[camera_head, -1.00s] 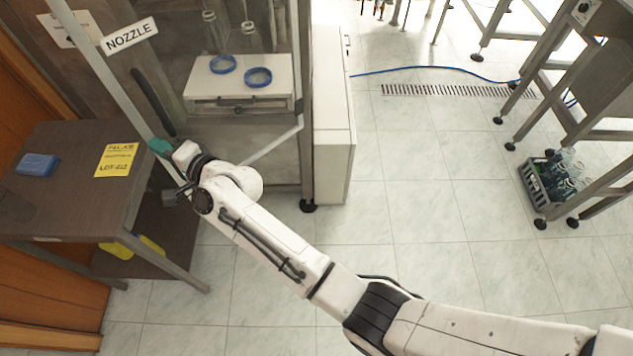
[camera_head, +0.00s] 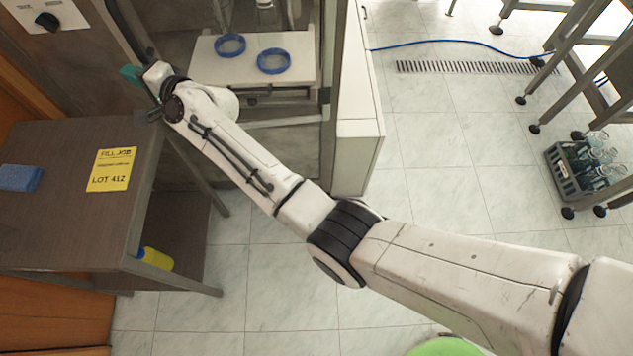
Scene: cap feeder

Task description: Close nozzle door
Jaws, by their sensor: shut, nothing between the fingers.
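The nozzle door is a clear panel at the upper left of the head view, with a long black handle (camera_head: 127,32) near its left side and a pale bottom rail (camera_head: 285,122). The rail runs almost level to the post at the right. I cannot tell whether the door is fully closed. My gripper (camera_head: 131,75) has teal fingertips and is shut and empty, just below the handle's lower end. Whether it touches the door is unclear. My wrist and forearm hide part of the door's lower left.
Two blue rings (camera_head: 274,61) lie on a white platform (camera_head: 215,72) behind the door. A brown table (camera_head: 60,225) with a yellow lot sign (camera_head: 111,169) and blue block (camera_head: 20,178) stands left. A bottle crate (camera_head: 567,180) sits right. The middle floor is open.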

